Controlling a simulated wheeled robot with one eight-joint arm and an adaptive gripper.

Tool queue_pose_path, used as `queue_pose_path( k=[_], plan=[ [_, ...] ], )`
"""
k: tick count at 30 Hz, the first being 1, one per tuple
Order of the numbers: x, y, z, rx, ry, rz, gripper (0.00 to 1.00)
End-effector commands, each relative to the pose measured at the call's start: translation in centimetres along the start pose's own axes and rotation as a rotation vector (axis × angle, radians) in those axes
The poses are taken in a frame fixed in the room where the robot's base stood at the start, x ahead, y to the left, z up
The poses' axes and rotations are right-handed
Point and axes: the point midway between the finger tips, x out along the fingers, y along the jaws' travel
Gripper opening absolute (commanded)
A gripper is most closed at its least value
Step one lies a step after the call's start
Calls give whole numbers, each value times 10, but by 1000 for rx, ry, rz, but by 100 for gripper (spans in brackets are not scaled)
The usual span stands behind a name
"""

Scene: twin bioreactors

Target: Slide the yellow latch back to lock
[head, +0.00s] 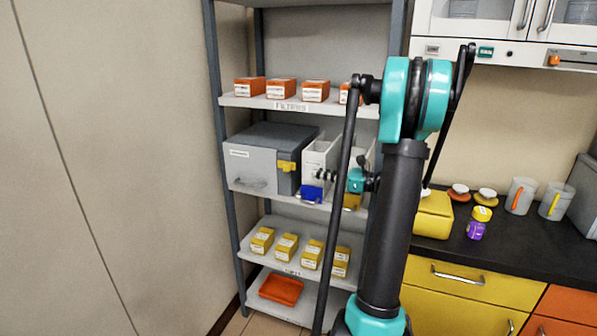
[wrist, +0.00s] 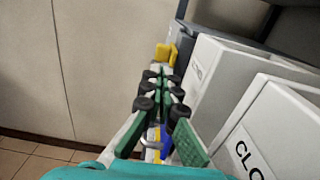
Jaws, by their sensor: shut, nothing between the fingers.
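The yellow latch (head: 287,166) is on the front of the grey box (head: 250,168), near its right edge, on the middle shelf. It also shows in the wrist view (wrist: 166,53), just beyond my fingertips. My gripper (head: 319,174) is in front of the white bins, to the right of the latch, and points left towards it. In the wrist view my gripper (wrist: 161,74) has its fingers close together with nothing between them. A gap to the latch shows in the head view; the wrist view does not make its size clear. My arm hides part of the shelf.
White bins (head: 316,157) stand right of the grey box, close to my gripper; one has a blue front piece (head: 312,194). Orange boxes (head: 281,89) are on the shelf above, yellow boxes (head: 287,246) below. A wall (wrist: 90,60) is at the left.

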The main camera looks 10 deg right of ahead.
Motion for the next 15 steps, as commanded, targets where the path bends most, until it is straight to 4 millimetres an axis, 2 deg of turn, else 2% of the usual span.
queue_pose_path(
  k=[1, 6, 10, 15],
  plan=[
    [11, 1, 0, 0, 0, 4, 0],
    [42, 1, 0, 0, 0, 3, 0],
    [60, 1, 0, 0, 0, 3, 0],
    [72, 0, 0, 0, 0, 1, 0]
  ],
)
